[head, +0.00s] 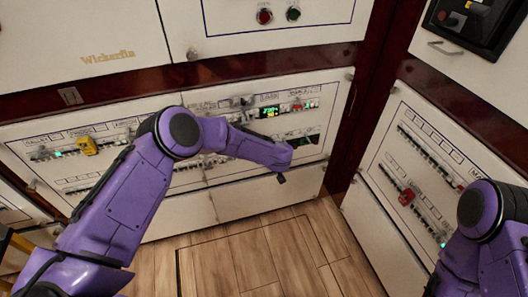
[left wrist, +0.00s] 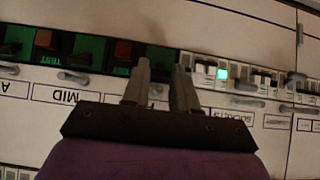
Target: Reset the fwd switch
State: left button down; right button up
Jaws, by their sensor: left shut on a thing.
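In the left wrist view my left gripper (left wrist: 162,68) is at the right end of a row of green switch units with TEST buttons. Labels below read "MID" (left wrist: 80,97) and, partly hidden by a finger, one that seems to start with F. The fwd switch unit (left wrist: 160,52) is green and black. Its lever is hidden between my fingers, which are shut on it; its position cannot be told. In the head view the green units (head: 309,141) show just past my left wrist, and the fingers are hidden. My right gripper is out of view.
White breakers with a lit green indicator (left wrist: 222,73) are close to the right. In the head view a yellow device (head: 87,146) and a red device (head: 407,196) stick out from the panels. The wood floor is clear.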

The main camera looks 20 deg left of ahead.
pick_arm(q)
jog(key=c, duration=1.2)
grip_release()
jog(key=shift+o, duration=0.2)
jog(key=p+v, duration=0.1)
jog(key=v, duration=0.9)
jog(key=shift+s+r+p, duration=0.15)
jog(key=shift+r+p, duration=0.05)
jog(key=shift+p, duration=0.15)
